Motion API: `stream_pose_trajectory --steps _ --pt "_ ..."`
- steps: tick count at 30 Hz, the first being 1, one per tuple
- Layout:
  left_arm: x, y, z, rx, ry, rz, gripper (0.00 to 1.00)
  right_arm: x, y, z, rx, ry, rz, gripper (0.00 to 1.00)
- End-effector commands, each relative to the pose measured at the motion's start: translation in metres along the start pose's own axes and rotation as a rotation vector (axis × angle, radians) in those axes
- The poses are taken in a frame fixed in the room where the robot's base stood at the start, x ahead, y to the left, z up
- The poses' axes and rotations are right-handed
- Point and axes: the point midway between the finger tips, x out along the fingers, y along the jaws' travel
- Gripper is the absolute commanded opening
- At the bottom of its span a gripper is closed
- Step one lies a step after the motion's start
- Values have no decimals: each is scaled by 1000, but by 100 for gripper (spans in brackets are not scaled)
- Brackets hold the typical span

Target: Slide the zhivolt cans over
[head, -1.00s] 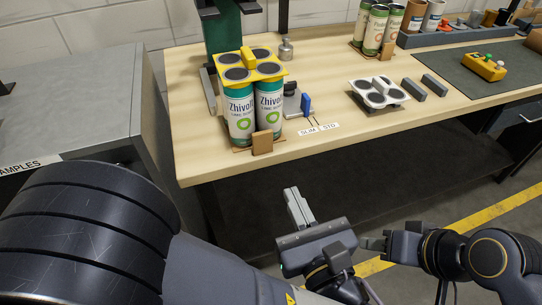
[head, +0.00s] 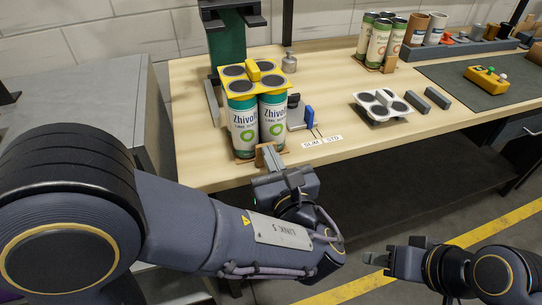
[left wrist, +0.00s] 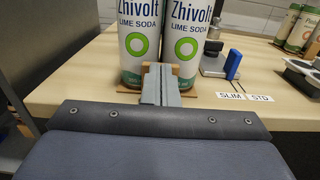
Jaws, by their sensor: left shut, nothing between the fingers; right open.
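The Zhivolt cans (head: 243,128) stand upright in a cluster on a brown tray at the table's front left, under a yellow carrier top (head: 253,82) with dark round pads. Two front cans show in the left wrist view (left wrist: 188,45), with lime soda labels. My left gripper (head: 270,158) is shut and empty, its fingertips at the small wooden block on the tray's front edge. In the left wrist view the fingers cover most of that block, so I cannot tell whether they touch it. My right gripper (head: 377,258) is open and empty, low in front of the table.
A blue-handled fixture (head: 300,115) and SLIM and STD labels (head: 322,142) lie right of the cans. A white carrier top (head: 382,105) and two grey blocks sit further right. Other cans (head: 378,45) stand behind. A green press (head: 231,45) is behind the Zhivolt cans.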

Motion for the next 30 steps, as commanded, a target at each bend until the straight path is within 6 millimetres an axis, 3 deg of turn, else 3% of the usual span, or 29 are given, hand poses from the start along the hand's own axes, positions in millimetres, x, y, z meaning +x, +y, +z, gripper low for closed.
stream_pose_trajectory --steps 7,11,24,30 --pt "1 0 0 0 0 1 0 0 0 0 0 0 0 41" --pt "17 1 1 0 2 6 0 -3 -1 -2 0 0 0 41" --pt "147 1 -2 0 1 6 0 -4 -2 -2 0 0 0 41" --pt "194 0 -2 0 0 3 0 -1 0 0 0 0 0 41"
